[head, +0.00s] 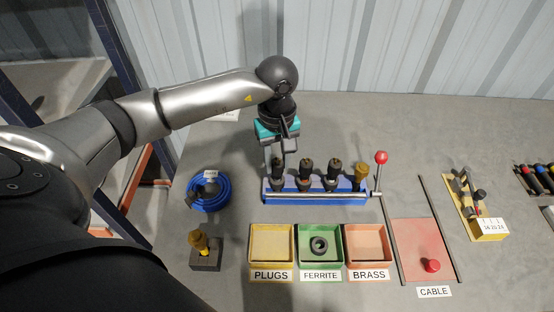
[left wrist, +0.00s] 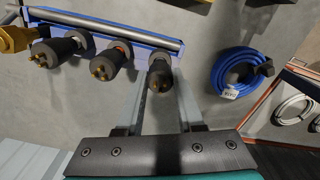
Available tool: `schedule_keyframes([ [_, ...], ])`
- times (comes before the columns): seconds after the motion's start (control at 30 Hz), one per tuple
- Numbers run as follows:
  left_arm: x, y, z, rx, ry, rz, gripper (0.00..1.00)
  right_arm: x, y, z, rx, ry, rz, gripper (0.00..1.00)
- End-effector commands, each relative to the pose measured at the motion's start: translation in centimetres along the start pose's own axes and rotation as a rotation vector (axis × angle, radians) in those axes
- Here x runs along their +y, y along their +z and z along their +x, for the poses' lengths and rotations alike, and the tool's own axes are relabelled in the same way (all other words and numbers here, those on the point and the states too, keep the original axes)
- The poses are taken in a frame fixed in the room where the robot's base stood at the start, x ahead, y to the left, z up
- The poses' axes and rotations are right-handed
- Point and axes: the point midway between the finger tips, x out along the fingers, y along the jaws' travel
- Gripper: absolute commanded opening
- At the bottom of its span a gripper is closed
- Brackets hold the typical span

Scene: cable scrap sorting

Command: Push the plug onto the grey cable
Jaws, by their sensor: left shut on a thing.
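A blue rack (head: 315,198) holds a row of black plugs and a brass-coloured piece (head: 361,173) at its right end. My left gripper (head: 279,170) points down at the rack's left end, its fingers on either side of the leftmost plug (head: 278,184). In the left wrist view the fingers (left wrist: 158,90) are shut on this plug (left wrist: 160,80), its pins facing the camera. Two other plugs (left wrist: 106,63) (left wrist: 57,50) stand beside it. I cannot make out a grey cable at the held plug. My right gripper is out of view.
A red-knobbed lever (head: 381,158) stands at the rack's right end. A blue cable coil (head: 222,198) lies left of it. In front are yellow (head: 252,245), green (head: 342,245) and pink (head: 389,245) trays. A red mat (head: 415,240) lies right of them.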

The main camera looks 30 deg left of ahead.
Motion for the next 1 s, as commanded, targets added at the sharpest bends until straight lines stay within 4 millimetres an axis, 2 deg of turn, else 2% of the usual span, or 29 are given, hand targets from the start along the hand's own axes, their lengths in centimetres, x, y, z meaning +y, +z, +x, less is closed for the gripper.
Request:
schedule_keyframes([
  [0.13, -0.1, 0.1, 0.1, -0.001, -0.002, 0.000, 0.00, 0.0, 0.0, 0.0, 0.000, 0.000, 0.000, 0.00],
  [0.17, -0.1, 0.1, 0.1, -0.001, -0.003, 0.000, 0.38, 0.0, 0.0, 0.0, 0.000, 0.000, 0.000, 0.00],
  [0.47, 0.0, 0.1, 0.1, -0.001, -0.002, 0.000, 0.72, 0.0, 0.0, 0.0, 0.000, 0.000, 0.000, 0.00],
  [0.77, 0.0, 0.0, 0.0, -0.001, -0.001, 0.000, 0.72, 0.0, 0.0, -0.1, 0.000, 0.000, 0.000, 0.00],
  [1.0, 0.0, 0.0, -1.2, 0.001, -0.001, 0.000, 0.72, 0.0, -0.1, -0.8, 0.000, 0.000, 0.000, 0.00],
])
